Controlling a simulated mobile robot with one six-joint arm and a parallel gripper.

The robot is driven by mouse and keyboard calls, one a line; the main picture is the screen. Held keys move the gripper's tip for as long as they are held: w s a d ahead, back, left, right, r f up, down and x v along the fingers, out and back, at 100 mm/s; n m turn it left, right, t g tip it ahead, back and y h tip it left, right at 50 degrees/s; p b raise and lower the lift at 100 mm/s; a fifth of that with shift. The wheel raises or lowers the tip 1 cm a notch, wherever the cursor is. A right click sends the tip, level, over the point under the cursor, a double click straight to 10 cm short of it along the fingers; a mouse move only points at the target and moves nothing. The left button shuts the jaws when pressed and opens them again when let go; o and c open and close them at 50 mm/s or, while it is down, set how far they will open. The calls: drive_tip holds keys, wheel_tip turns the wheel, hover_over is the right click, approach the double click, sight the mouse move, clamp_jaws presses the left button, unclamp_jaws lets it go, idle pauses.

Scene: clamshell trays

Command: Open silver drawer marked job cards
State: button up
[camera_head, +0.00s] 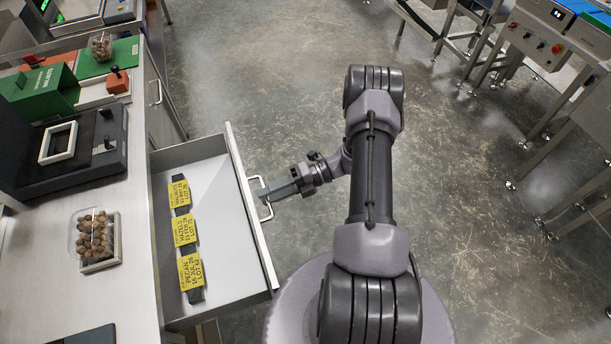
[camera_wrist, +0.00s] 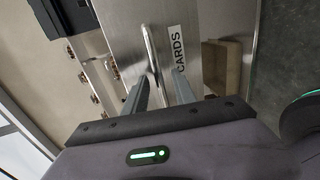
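The silver drawer (camera_head: 225,245) stands pulled out from the counter in the head view. Inside it lie several yellow cards (camera_head: 185,232) in a dark strip, reading walnuts, hazels and pecan. The drawer's bar handle (camera_head: 269,212) is on its front face. My gripper (camera_head: 270,194) is at this handle. In the wrist view the handle (camera_wrist: 151,45) runs between my two fingers (camera_wrist: 158,85), which stand apart. A white label (camera_wrist: 179,50) beside it shows the word CARDS; the rest of the label is not readable. Contact between fingers and handle cannot be told.
The counter (camera_head: 125,290) on the left carries a tub of nuts (camera_head: 95,240), a dark device (camera_head: 80,150) and a green box (camera_head: 40,95). Another handle (camera_head: 156,93) is on the cabinet farther back. Open floor lies right of the drawer; metal machines (camera_head: 545,30) stand far right.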

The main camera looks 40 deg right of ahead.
drive_tip(key=p+v, duration=0.2)
drive_tip(key=v, duration=1.4)
drive_tip(key=shift+d, duration=0.15)
